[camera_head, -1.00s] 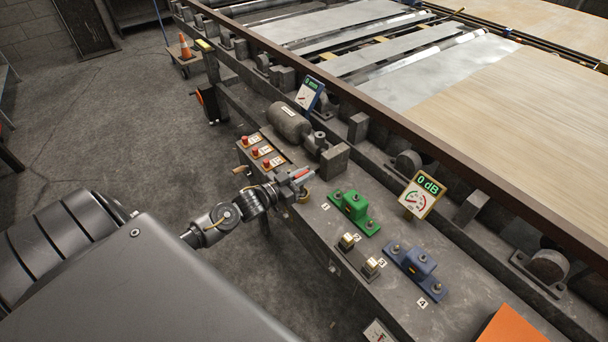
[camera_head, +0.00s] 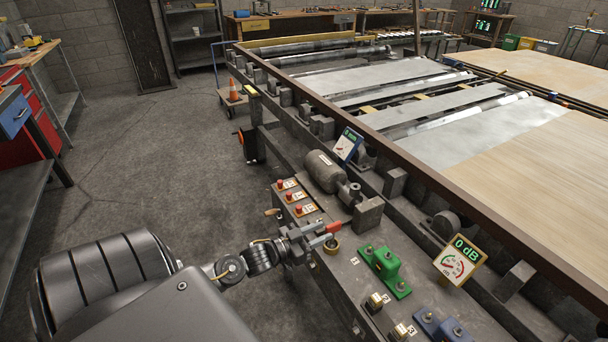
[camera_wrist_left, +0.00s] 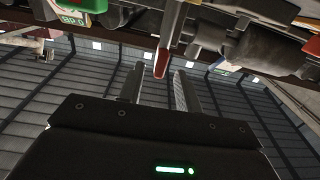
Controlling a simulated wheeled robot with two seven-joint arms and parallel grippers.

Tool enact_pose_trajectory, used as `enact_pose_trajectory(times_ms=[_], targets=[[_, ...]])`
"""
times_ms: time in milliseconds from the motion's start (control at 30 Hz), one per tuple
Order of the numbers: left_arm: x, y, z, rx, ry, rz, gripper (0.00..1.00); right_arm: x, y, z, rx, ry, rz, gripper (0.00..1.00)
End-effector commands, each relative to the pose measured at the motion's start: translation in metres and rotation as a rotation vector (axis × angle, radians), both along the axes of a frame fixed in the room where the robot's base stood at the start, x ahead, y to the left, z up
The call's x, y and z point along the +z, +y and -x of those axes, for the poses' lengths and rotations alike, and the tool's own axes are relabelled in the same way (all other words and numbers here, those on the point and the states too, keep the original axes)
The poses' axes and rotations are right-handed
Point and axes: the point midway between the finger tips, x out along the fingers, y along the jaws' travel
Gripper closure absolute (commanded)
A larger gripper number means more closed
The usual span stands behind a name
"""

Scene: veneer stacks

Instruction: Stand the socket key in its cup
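The socket key shows as a red handle (camera_head: 333,227) at the tips of my left gripper (camera_head: 322,238), just above the cup. In the left wrist view its red end (camera_wrist_left: 161,62) shows ahead of the spread fingers (camera_wrist_left: 157,88), with a gap between it and each finger. My left gripper is open. The cup is a small brass-coloured ring (camera_head: 332,247) on the bench edge, partly behind the fingers. I cannot tell whether the key's lower end sits in the cup. My right gripper is not in view.
The grey bench (camera_head: 345,280) carries a green block (camera_head: 385,268), a blue block (camera_head: 440,328) and a 0 dB meter (camera_head: 460,260). Red buttons (camera_head: 290,196) and a motor (camera_head: 325,171) stand behind the gripper. Open floor (camera_head: 160,170) lies to the left.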

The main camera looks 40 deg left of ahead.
Motion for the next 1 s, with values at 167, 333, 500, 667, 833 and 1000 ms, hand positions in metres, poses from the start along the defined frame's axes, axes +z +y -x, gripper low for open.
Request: enact_pose_trajectory(times_ms=[167,333,500,667,833,1000], targets=[[-0.001,0.01,0.034,-0.002,0.002,-0.001,0.66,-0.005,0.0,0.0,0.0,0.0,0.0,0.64],[-0.001,0.016,0.053,-0.001,0.0,0.0,0.66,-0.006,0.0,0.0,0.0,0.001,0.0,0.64],[0.0,0.018,0.058,0.0,-0.001,0.0,0.66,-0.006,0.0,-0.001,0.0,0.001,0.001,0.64],[0.001,0.018,0.058,0.0,-0.001,0.0,0.66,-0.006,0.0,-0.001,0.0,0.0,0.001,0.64],[-0.003,0.019,0.058,0.004,0.005,0.0,0.66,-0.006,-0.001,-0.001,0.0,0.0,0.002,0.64],[-0.07,0.034,0.066,0.095,0.132,-0.028,0.66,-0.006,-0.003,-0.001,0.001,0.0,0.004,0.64]])
